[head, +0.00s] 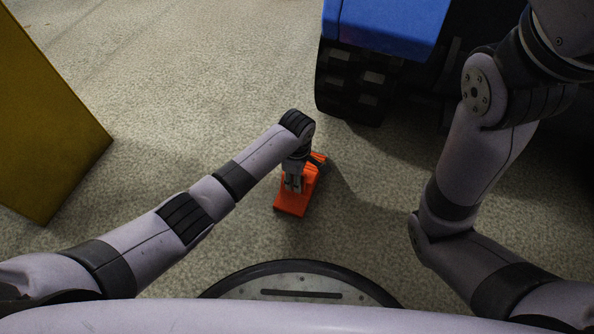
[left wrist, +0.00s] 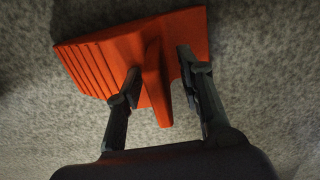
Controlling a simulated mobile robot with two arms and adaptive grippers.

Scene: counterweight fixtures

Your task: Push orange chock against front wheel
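The orange chock (head: 291,205) lies on the floor near the middle of the head view. It also fills the upper part of the left wrist view (left wrist: 95,62), showing a ridged face and a raised central rib. My left gripper (head: 293,182) points down over the chock. In the left wrist view its fingers (left wrist: 160,78) stand on either side of the rib, with a visible gap on the right side; the left finger is close to it, and contact is unclear. The black wheel (head: 350,88) stands up and to the right, apart from the chock. My right gripper is out of view.
A blue vehicle body (head: 385,25) sits above the wheel. A yellow block or panel (head: 45,130) stands at the left. The carpet-like floor between the chock and the wheel is clear. My right arm occupies the right side.

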